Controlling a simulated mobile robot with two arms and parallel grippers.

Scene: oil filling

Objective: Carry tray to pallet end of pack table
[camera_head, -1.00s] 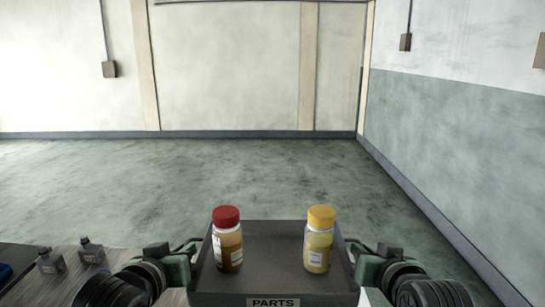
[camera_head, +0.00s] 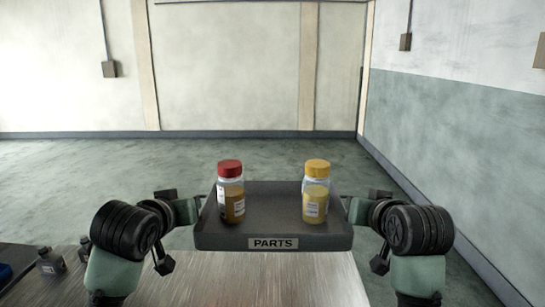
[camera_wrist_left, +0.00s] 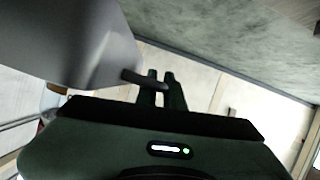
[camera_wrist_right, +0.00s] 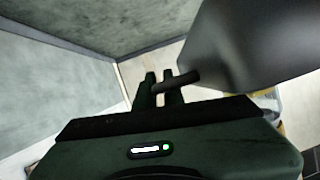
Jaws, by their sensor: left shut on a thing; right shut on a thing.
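The dark grey tray (camera_head: 272,215) with a "PARTS" label is held between my two grippers, above the metal-topped table (camera_head: 270,275). It looks about level. Two bottles stand upright in it: a red-capped bottle (camera_head: 231,192) at the left and a yellow-capped bottle (camera_head: 316,192) at the right. My left gripper (camera_head: 198,208) is shut on the tray's left side; in the left wrist view its fingers (camera_wrist_left: 160,85) close on a bar on the tray. My right gripper (camera_head: 350,206) is shut on the right side; its fingers (camera_wrist_right: 160,87) show likewise in the right wrist view.
The table's middle and right surface is bare. Open floor (camera_head: 120,180) lies beyond, up to the walls.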

